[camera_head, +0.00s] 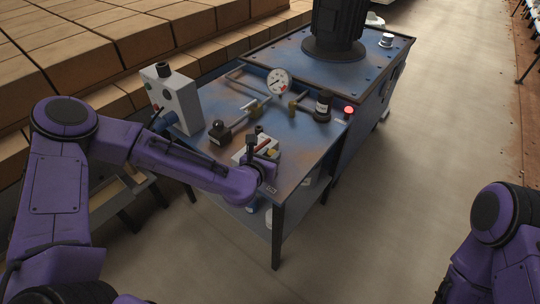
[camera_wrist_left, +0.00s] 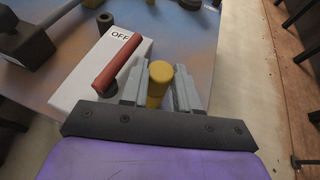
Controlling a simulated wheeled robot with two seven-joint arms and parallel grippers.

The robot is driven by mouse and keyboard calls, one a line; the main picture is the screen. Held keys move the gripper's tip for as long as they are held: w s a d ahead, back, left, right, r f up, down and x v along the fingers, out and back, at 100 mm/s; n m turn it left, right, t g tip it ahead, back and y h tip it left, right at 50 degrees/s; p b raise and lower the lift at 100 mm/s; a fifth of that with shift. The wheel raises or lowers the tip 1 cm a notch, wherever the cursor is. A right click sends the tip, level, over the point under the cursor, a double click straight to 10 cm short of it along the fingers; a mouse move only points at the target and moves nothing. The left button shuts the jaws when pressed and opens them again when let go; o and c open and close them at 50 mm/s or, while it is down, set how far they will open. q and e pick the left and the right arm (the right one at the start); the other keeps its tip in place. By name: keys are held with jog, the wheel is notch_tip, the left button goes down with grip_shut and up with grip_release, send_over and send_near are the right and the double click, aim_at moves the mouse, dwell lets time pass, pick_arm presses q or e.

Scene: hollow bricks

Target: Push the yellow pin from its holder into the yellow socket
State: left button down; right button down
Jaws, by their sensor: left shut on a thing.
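The yellow pin (camera_wrist_left: 159,82) stands between the two grey fingers of my left gripper (camera_wrist_left: 160,88) in the left wrist view. The fingers are shut on it, and its rounded top shows between them. In the head view my left gripper (camera_head: 268,165) is at the front edge of the blue table, and a small yellow spot (camera_head: 271,153) shows there. I cannot make out the yellow socket or the pin's holder; the fingers and wrist hide the area around the pin's lower end. My right gripper is out of view; only part of the right arm shows.
A white block (camera_wrist_left: 88,75) marked OFF with a red lever (camera_wrist_left: 118,62) lies left of the gripper. The blue table (camera_head: 300,155) also bears a gauge (camera_head: 279,82), pipework, a black-knobbed part (camera_head: 219,131) and a grey box (camera_head: 174,98). Open floor lies right.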

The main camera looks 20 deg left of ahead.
pick_arm(q)
jog(key=shift+f, duration=0.3)
jog(key=c, duration=0.8)
grip_release()
jog(key=shift+r, duration=0.1)
jog(key=shift+o, duration=0.2)
jog(key=d+v, duration=0.1)
jog(key=v, duration=0.9)
jog(key=shift+s+a, duration=0.25)
jog(key=shift+a, duration=0.3)
